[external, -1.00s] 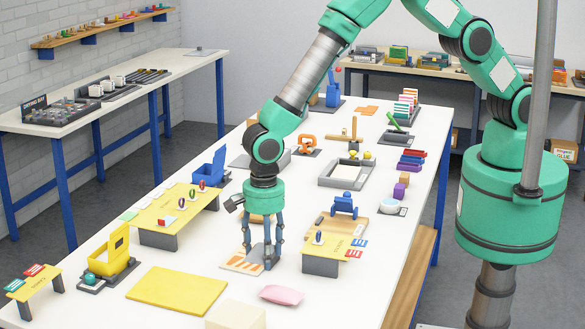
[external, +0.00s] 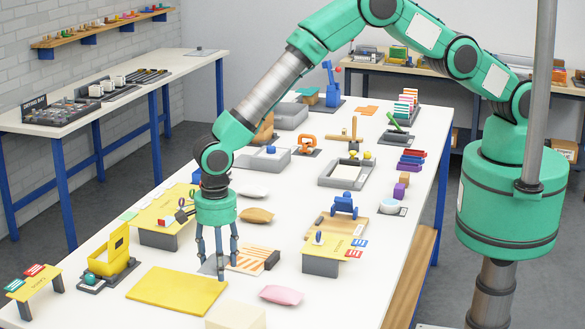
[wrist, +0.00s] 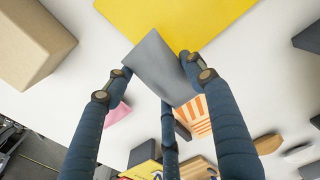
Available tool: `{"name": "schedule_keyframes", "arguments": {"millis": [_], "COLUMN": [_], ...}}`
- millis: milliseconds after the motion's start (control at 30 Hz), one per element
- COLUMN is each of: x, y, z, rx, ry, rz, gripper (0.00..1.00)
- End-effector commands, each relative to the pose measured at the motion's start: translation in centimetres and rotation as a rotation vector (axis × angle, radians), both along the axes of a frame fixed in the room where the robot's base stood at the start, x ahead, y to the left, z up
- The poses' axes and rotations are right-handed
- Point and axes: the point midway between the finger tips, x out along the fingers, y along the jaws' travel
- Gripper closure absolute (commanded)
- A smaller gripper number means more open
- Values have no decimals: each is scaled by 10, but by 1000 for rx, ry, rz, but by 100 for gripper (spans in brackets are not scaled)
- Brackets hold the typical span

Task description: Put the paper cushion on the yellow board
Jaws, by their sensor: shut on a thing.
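My gripper (external: 217,268) is shut on a grey, flat, four-sided piece (external: 210,266), which hangs tilted between the fingers in the wrist view (wrist: 163,68). It may be the paper cushion; its material cannot be told. The flat yellow board (external: 177,291) lies bare on the white table, in front and left of my gripper. In the wrist view the yellow board (wrist: 180,18) is at the top, partly behind the grey piece. The grey piece seems to be above the table, beside the board's far edge; its exact height is unclear.
A pink cushion (external: 281,295) and a cream block (external: 236,316) lie right of the board. A yellow case (external: 110,258) stands left. An orange-striped sheet (external: 250,260) with a dark block (external: 272,260), a brown cushion (external: 257,215) and a white one (external: 252,192) lie behind.

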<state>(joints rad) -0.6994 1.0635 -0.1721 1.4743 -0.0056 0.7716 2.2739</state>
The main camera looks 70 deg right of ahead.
Motion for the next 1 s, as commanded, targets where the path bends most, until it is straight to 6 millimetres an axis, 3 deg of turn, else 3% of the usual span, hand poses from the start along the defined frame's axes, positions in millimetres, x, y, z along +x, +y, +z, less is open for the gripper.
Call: {"name": "schedule_keyframes", "arguments": {"millis": [300, 1000], "x": [22, 29], "y": [18, 24], "z": [-3, -8], "rx": [0, -1], "ry": [0, 1], "rz": [0, 0], "gripper": [59, 59]}}
